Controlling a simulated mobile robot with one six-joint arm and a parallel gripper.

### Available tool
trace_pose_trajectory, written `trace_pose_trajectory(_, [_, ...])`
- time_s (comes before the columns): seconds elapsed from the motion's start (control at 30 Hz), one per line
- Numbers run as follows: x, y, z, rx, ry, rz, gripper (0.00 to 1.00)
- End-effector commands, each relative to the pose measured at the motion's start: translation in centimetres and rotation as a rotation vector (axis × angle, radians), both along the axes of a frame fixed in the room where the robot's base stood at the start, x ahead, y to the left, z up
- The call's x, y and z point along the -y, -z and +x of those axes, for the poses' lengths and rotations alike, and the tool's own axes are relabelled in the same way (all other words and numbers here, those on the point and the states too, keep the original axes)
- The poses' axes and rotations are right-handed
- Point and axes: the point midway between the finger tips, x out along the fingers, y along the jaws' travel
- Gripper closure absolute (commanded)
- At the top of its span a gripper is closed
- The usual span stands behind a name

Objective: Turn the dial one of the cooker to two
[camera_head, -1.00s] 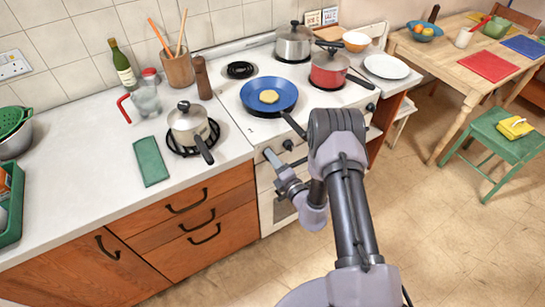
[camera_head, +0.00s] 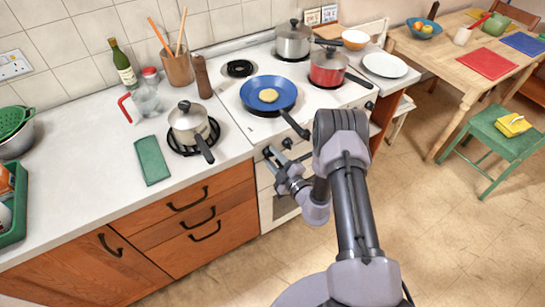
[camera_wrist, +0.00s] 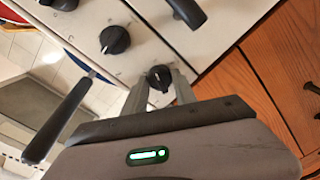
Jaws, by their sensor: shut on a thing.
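The cooker (camera_head: 262,190) has a white front with a row of black dials. In the wrist view, the end dial (camera_wrist: 159,76) sits between the fingers of my gripper (camera_wrist: 159,86), which is shut on it. A second black dial (camera_wrist: 115,40) is beside it, apart from my fingers. In the head view, my gripper (camera_head: 270,157) reaches the left end of the cooker front. The held dial is mostly hidden there, and another dial (camera_head: 287,143) shows just to its right. I cannot read the markings around the held dial.
A blue frying pan (camera_head: 268,92) stands on the hob, its handle reaching over the front edge above my gripper. A lidded saucepan (camera_head: 190,126) also has its handle near the front edge. Wooden drawers (camera_head: 195,212) are left of the cooker.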

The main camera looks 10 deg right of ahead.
Motion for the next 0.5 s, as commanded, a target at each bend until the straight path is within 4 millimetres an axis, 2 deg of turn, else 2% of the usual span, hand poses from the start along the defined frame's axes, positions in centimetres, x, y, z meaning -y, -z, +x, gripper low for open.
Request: trace_pose_trajectory(0.5, [0.06, -0.14, 0.13, -0.036, 0.001, 0.121, 1.0])
